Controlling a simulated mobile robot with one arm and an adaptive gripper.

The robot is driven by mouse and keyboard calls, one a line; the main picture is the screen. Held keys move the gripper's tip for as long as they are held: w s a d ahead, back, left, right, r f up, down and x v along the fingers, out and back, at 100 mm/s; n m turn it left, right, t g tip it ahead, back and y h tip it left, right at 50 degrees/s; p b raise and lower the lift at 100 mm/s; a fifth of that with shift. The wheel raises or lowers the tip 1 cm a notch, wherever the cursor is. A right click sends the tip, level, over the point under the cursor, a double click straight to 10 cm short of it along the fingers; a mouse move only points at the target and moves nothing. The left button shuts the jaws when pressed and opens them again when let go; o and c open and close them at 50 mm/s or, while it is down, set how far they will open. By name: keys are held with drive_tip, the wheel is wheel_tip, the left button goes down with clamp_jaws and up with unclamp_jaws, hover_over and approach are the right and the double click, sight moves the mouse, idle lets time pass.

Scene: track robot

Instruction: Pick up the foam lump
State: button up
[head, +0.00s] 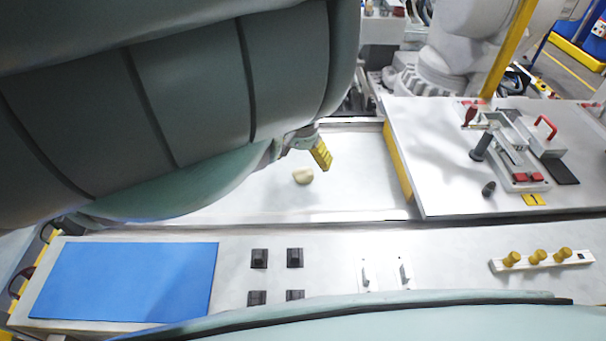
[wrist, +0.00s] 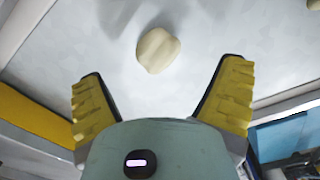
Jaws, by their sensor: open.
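The foam lump (head: 303,176) is a small, cream, rounded piece on the pale work surface in the head view. In the wrist view the foam lump (wrist: 158,50) lies beyond my fingertips, roughly centred between them. My gripper (head: 320,155) has yellow pads and is just above and right of the lump in the head view. In the wrist view my gripper (wrist: 163,85) is open, its two yellow fingers wide apart with nothing between them. The lump and the fingers look apart.
A raised white panel (head: 420,150) with a yellow side and a clamp fixture (head: 515,150) stands to the right. In front is a ledge with a blue mat (head: 125,281), black blocks (head: 259,258) and a strip with yellow knobs (head: 538,257). The surface around the lump is clear.

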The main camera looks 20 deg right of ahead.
sight(304, 171)
drive_tip(key=f, duration=0.3)
drive_tip(key=shift+s+d, duration=0.15)
drive_tip(key=shift+s, duration=0.15)
drive_tip(key=shift+f, duration=0.75)
drive_tip(key=shift+w, duration=0.1)
drive_tip(key=shift+c, duration=0.3)
drive_tip(key=c, duration=0.9)
